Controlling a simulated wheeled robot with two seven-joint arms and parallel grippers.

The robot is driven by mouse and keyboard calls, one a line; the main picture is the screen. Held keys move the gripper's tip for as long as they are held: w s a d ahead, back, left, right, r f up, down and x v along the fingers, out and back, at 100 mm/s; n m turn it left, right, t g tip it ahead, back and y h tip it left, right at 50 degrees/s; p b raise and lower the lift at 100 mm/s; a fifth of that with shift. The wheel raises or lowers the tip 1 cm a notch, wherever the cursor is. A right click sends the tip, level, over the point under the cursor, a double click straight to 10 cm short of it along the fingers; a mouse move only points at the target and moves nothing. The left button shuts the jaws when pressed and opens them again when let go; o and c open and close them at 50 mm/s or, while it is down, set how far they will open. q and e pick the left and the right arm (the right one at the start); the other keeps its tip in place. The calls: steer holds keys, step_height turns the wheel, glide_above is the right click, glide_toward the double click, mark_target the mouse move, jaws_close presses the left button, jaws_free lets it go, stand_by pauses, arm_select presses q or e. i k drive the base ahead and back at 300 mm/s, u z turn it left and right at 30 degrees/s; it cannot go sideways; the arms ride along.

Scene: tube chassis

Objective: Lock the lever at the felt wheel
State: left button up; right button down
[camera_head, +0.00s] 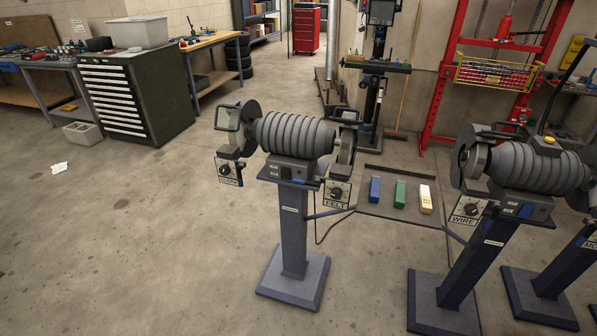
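A grey bench grinder (295,135) with a ribbed motor stands upright on a dark pedestal (293,230). At its right end is a wheel (346,145), partly hidden by its guard, above a plate labelled FELT (336,203). A round dark control (337,192) sits on that plate; whether it is the lever, and how it is set, is too small to tell. The left end has another wheel (251,115) and a similar labelled plate (229,173), its word hard to read. Neither of my grippers is in view.
A second grinder (530,165) with a WIRE plate (466,211) stands at the right. A mat (380,210) behind holds blue (375,189), green (400,194) and pale yellow (425,199) blocks. A dark drawer cabinet (130,95) stands back left. The floor at front left is clear.

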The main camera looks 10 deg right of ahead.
mark_target(296, 180)
steer(key=z, duration=0.25)
steer(key=i, duration=0.65)
steer(key=u, duration=0.3)
steer(key=k, duration=1.35)
steer(key=u, duration=0.75)
steer(key=i, duration=1.65)
steer(key=z, duration=0.6)
